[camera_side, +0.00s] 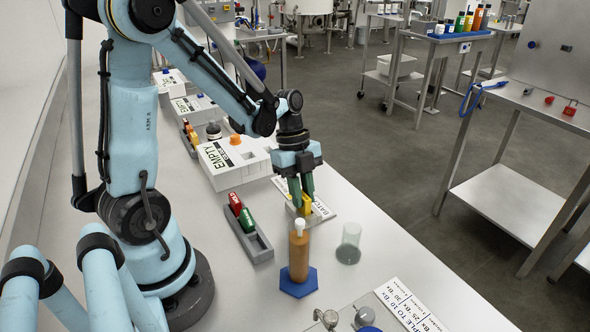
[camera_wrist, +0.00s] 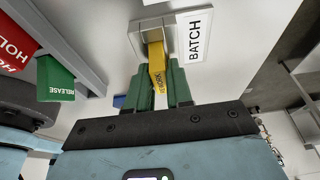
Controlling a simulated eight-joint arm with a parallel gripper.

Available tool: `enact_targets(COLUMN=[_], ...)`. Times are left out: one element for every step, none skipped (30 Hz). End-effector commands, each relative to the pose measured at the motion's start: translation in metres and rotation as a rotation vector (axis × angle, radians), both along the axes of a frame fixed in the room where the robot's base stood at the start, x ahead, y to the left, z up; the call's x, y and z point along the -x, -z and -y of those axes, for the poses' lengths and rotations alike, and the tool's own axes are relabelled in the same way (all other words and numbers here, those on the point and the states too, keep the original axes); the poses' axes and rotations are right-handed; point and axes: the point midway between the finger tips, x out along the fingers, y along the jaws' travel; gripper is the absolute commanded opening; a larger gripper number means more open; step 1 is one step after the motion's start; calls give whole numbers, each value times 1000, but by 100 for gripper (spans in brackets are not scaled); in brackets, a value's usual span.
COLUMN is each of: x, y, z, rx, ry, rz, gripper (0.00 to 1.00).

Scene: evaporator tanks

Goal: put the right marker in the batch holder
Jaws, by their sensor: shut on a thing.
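My gripper (camera_side: 302,198) is shut on a yellow marker (camera_side: 307,207), its lettering partly covered, with "WORK" legible in the wrist view (camera_wrist: 158,68). The green fingers (camera_wrist: 165,85) grip its sides. The marker's far end lies within the outline of the grey batch holder (camera_wrist: 139,38), which has a white "BATCH" label (camera_wrist: 195,35). I cannot tell how deep it sits. In the side view, the bottle and fingers partly hide the holder. A red marker (camera_side: 235,203) and a green marker (camera_side: 247,219) stand in a grey rack (camera_side: 260,248), whose front end is empty.
A brown bottle (camera_side: 299,258) with a white cap stands on a blue hexagonal base (camera_side: 298,284) just in front of my gripper. A clear beaker (camera_side: 349,245) is to its right. A white box marked "EMPTY" (camera_side: 235,170) is behind the rack. A printed card (camera_side: 408,305) lies front right.

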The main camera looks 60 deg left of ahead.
Motion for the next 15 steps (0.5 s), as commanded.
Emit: enact_targets(x=[0,0,0,0,0,0,0,0,0,0,0,0,0,0,0], y=[0,0,0,0,0,0,0,0,0,0,0,0,0,0,0], z=[0,0,0,0,0,0,0,0,0,0,0,0,0,0,0], rx=[0,0,0,0,0,0,0,0,0,0,0,0,0,0,0], ry=[0,0,0,0,0,0,0,0,0,0,0,0,0,0,0], rz=[0,0,0,0,0,0,0,0,0,0,0,0,0,0,0], gripper=[0,0,0,0,0,25,30,34,40,45,50,50,50,50,50])
